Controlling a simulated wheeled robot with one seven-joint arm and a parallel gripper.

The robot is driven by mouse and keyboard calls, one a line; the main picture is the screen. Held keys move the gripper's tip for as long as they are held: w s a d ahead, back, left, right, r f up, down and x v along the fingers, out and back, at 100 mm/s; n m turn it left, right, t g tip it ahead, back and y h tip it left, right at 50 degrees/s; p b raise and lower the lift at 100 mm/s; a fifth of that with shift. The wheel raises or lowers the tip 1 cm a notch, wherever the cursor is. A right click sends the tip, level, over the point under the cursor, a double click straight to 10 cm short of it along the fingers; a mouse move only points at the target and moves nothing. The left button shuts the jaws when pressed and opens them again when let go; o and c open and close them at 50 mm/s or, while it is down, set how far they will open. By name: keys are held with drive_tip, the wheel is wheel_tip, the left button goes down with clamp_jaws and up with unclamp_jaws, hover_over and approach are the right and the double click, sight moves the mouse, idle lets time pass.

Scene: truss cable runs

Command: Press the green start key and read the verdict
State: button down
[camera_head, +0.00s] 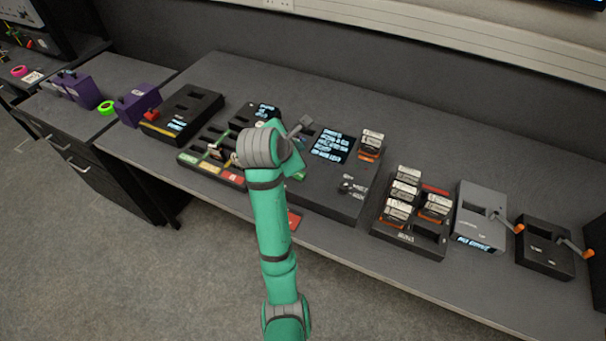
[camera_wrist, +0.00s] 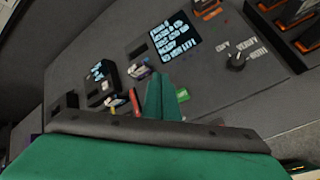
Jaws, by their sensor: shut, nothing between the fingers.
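A dark tester box has a lit screen (camera_head: 333,146) with light-blue lines of text too small to read; the screen also shows in the wrist view (camera_wrist: 175,38). A small green key (camera_wrist: 182,95) lies on the tester's face, just right of my gripper (camera_wrist: 160,84). My gripper is shut and empty, its green fingers pointing down at the panel. I cannot tell whether it touches the panel or the key. In the head view my arm hides most of the gripper and that part of the panel.
A selector knob (camera_head: 346,187) sits on the tester's front right. To the right stand a rack (camera_head: 412,249) of white-labelled modules, a grey box (camera_head: 480,212) and a black box (camera_head: 545,247) with orange-ended levers. A black tray (camera_head: 183,113) and purple boxes (camera_head: 137,103) stand to the left.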

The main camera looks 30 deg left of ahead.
sight(298, 178)
drive_tip(key=shift+f, duration=4.4)
drive_tip(key=shift+f, duration=0.95)
drive_tip(key=shift+r, duration=0.95)
drive_tip(key=shift+r, duration=2.55)
drive_tip(key=shift+a+f, duration=0.1)
